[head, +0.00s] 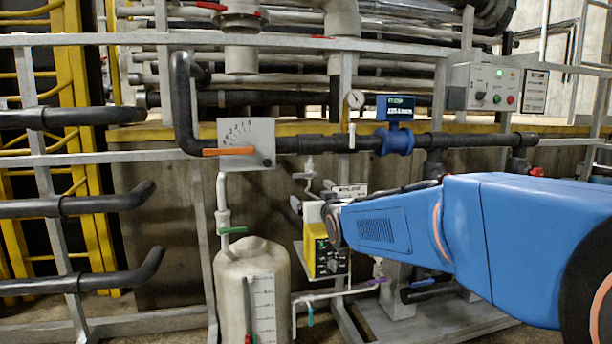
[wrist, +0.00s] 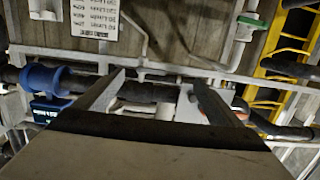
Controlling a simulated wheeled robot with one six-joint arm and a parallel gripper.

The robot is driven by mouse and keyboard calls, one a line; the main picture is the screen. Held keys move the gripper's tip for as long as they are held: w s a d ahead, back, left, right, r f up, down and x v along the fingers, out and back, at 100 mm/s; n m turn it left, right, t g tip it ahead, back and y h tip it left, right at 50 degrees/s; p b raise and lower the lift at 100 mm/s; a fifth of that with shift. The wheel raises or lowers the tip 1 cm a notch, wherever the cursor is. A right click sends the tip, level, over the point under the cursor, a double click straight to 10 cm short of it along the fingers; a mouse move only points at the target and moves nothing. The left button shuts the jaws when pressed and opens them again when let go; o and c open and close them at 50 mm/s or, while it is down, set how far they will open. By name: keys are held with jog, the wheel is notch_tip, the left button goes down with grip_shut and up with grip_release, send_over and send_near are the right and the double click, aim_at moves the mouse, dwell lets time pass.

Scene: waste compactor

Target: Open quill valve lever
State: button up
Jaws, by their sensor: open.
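My gripper (wrist: 158,78) is open in the wrist view, with its two fingers apart and nothing gripped. In the head view the wrist of my blue arm hides most of it. No readable label names the quill valve lever. A small pale fitting (head: 309,170) stands under the black pipe, close to my wrist; its handle cannot be made out. An orange lever (head: 229,151) lies horizontal on a grey scale plate (head: 262,137), left of my gripper. A green handle (head: 233,230) sits horizontal on the tank's pipe; it also shows in the wrist view (wrist: 250,22).
The black pipe (head: 310,144) runs across, with a blue flow meter (head: 397,140) on it. A white tank (head: 250,300) stands below. A yellow dosing pump (head: 326,258) sits beside my wrist. A purple handle (head: 377,281) and a blue one (head: 423,283) are lower.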

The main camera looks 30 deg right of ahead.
aim_at(306, 176)
jog(key=shift+t+h, duration=0.3)
jog(key=shift+t, duration=0.3)
jog(key=x, duration=0.6)
jog(key=d+r+x, duration=0.1)
jog(key=x, duration=0.6)
jog(key=r+x, duration=0.1)
jog(key=x, duration=0.6)
jog(key=shift+d+r, duration=0.1)
jog(key=shift+d, duration=0.25)
jog(key=c, duration=1.5)
